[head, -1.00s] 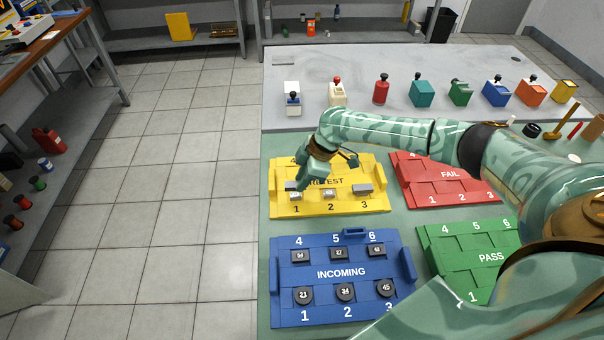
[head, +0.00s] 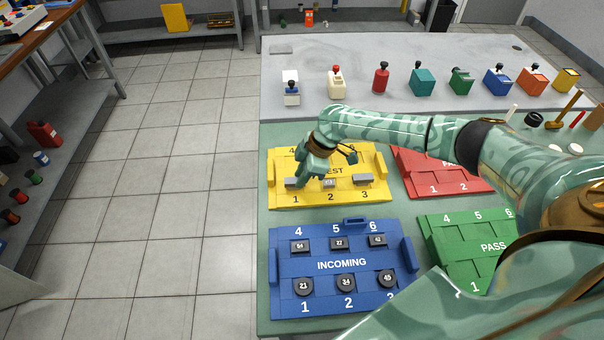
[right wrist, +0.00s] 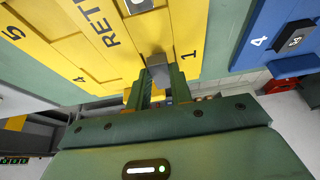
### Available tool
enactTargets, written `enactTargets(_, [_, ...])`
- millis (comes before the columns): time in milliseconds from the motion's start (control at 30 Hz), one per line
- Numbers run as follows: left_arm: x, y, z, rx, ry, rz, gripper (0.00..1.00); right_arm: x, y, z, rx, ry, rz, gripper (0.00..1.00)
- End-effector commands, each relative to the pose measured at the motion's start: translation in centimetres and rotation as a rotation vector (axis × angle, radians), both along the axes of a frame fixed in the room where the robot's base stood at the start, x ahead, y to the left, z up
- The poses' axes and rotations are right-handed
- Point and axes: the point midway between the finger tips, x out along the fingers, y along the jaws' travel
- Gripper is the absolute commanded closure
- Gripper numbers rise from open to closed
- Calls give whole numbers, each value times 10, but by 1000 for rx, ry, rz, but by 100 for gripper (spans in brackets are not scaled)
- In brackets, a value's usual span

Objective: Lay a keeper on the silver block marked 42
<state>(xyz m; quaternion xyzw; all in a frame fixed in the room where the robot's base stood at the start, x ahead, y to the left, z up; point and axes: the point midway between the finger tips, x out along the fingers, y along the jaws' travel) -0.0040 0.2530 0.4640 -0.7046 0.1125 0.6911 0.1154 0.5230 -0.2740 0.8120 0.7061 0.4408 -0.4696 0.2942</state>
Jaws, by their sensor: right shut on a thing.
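The yellow RETEST tray (head: 325,198) holds silver pieces at its slots 1, 2 and 3. My right gripper (head: 301,183) is over slot 1, shut on a grey bar-like keeper (head: 290,183). The keeper covers the silver block there; I cannot tell whether it touches it. In the right wrist view the keeper (right wrist: 158,68) shows between the fingers, beside the printed 1. A small silver block (head: 329,183) with a pale label sits at slot 2; its number is too small to read. A wide grey bar (head: 363,180) lies at slot 3. My left gripper is out of view.
The blue INCOMING tray (head: 290,266) in front holds several dark numbered pieces. The red FAIL tray (head: 420,178) and the green PASS tray (head: 455,250) are to the right, partly behind my right arm. Several coloured items stand on the grey bench behind.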

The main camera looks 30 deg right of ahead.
Motion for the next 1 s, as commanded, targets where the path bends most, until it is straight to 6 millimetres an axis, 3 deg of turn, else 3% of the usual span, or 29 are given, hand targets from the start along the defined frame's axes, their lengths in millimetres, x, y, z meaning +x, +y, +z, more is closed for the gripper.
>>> enactTargets(467, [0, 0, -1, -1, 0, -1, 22, 0, 0, -3, 1, 0, 0, 100])
enactTargets(500, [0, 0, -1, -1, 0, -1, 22, 0, 0, -3, 1, 0, 0, 68])
enactTargets(567, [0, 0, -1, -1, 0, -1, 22, 0, 0, -3, 1, 0, 0, 53])
enactTargets(767, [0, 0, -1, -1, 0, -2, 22, 0, 0, -3, 1, 0, 0, 53])
enactTargets(933, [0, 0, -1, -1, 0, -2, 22, 0, 0, -3, 0, 0, 0, 74])
enactTargets(1000, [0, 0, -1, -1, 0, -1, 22, 0, 0, -3, 0, 0, 0, 77])
